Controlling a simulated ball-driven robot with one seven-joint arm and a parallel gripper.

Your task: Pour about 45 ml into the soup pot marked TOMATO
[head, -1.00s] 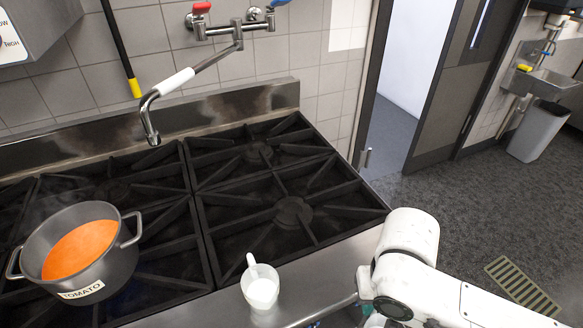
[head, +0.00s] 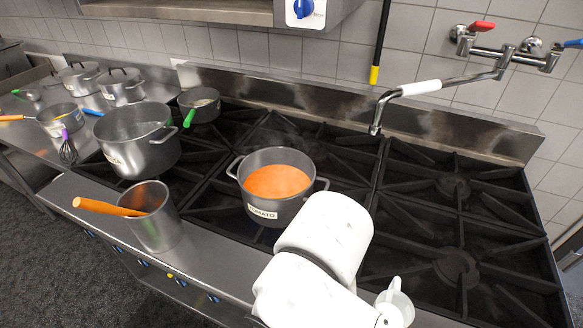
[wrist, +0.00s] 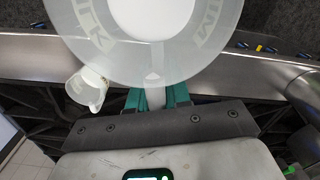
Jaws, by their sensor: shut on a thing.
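The dark grey soup pot marked TOMATO (head: 240,196) stands on the stove in the head view, with orange soup (head: 278,181) in it. My white arm covers the area just right of and in front of it. In the wrist view my gripper (wrist: 155,97), with teal fingers, is shut on a translucent jug (wrist: 92,25). The jug has white contents and partly visible lettering. In the head view my gripper and the held jug are hidden behind my arm. A second, small pale jug (head: 399,304) stands at the stove's front edge; it also shows in the wrist view (wrist: 88,92).
Left of the TOMATO pot are a large grey pot (head: 135,145), a saucepan with a green handle (head: 200,106) and a metal container (head: 155,222) holding an orange-handled tool. A pot-filler tap (head: 420,88) reaches over the back. Burners on the right (head: 455,220) are free.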

